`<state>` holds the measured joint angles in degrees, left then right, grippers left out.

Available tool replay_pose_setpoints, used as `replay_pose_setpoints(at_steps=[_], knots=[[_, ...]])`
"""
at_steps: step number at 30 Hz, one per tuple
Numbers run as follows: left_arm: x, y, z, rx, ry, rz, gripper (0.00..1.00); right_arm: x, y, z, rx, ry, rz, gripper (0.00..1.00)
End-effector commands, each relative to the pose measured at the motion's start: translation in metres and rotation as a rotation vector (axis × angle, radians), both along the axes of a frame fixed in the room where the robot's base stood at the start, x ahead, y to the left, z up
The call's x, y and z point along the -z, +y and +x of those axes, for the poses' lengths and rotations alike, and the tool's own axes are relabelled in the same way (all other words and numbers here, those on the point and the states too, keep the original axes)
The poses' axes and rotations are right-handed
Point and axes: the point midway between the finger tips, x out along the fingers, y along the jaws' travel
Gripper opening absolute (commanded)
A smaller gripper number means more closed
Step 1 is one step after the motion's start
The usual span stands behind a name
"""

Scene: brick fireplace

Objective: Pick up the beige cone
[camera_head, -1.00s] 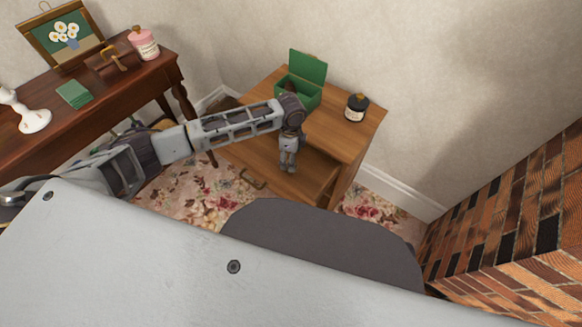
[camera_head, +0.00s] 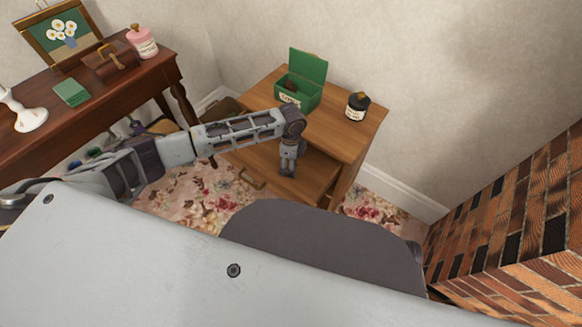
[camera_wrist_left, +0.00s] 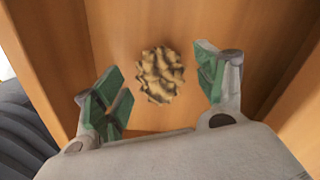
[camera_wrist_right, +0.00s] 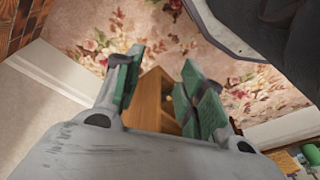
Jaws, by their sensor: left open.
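The beige cone (camera_wrist_left: 160,75), a scaly pinecone with dark gaps, lies on a wooden surface inside the cabinet in the left wrist view. My left gripper (camera_wrist_left: 157,82) is open, its green-padded fingers on either side of the cone in the picture and apart from it. In the head view my left gripper (camera_head: 288,168) points down in front of the wooden cabinet (camera_head: 345,138), over its lower open part; the cone is hidden there. My right gripper (camera_wrist_right: 160,72) is open and empty in the right wrist view, above the floor and furniture.
A green open box (camera_head: 300,92) and a dark jar (camera_head: 357,106) stand on the cabinet top. Wooden side walls (camera_wrist_left: 50,60) flank the cone. A dark table (camera_head: 110,90) stands left, a brick fireplace (camera_head: 510,220) right. Flowered carpet (camera_head: 190,195) lies below.

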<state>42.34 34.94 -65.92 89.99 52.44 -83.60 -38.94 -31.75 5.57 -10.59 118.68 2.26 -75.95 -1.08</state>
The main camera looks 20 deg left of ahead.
Motion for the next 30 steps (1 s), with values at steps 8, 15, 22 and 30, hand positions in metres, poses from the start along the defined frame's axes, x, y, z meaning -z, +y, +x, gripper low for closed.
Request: replay_pose_setpoints(at_steps=[8,15,22,30], knots=[[0.024,0.0,0.0,0.0,-0.001,0.0,0.71,-0.016,0.004,0.005,-0.002,-0.032,0.014,0.4],[0.025,0.0,0.0,0.001,-0.001,0.0,0.71,-0.014,0.004,-0.003,-0.003,-0.018,0.013,0.4],[0.025,0.0,0.0,0.001,-0.001,0.0,0.71,-0.013,0.003,-0.002,-0.003,-0.018,0.013,0.4],[0.025,0.0,0.0,0.001,0.0,0.0,0.4,-0.015,0.003,0.004,-0.003,-0.03,0.012,0.4]])
